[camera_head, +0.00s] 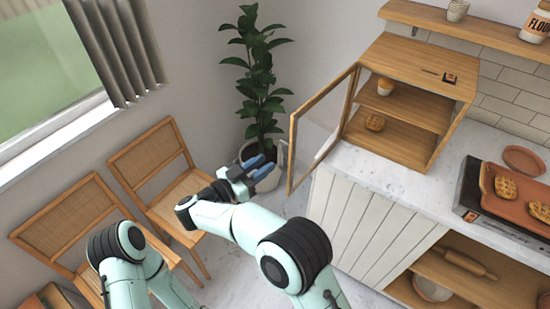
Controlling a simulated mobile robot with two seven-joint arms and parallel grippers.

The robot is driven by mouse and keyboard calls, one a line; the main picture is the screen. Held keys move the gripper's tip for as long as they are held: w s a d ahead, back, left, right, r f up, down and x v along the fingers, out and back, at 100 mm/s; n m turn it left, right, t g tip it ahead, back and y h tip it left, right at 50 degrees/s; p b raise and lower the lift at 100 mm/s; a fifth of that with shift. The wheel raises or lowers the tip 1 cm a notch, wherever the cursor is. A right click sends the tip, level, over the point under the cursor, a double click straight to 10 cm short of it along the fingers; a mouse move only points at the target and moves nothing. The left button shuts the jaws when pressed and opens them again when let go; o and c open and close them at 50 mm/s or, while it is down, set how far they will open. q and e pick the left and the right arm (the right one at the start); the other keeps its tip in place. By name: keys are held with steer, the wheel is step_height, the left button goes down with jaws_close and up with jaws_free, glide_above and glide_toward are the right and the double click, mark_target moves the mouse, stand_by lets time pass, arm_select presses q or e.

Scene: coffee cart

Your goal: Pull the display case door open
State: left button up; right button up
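The display case (408,69) is a wooden box with shelves on the counter. Its glass door (322,122), in a wooden frame, stands wide open, swung out to the left of the case. A pale handle (283,154) shows at the door's outer edge. My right gripper (262,168), with blue fingers, is just left of the handle and looks apart from it. Its fingers look slightly apart, with nothing seen between them. My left arm shows at the lower left; its gripper is not in view.
A potted plant (261,85) stands in the corner behind my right gripper. Two cane chairs (155,160) stand at the left. Pastries sit inside the case, and a black-edged tray (480,195) of pastries is on the counter (385,175). A wall shelf (470,37) hangs above.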

steer(key=v, duration=0.6)
steer(key=shift+s+a+b, duration=0.25)
steer(key=shift+s+b, duration=0.05)
steer(key=shift+b, duration=0.05)
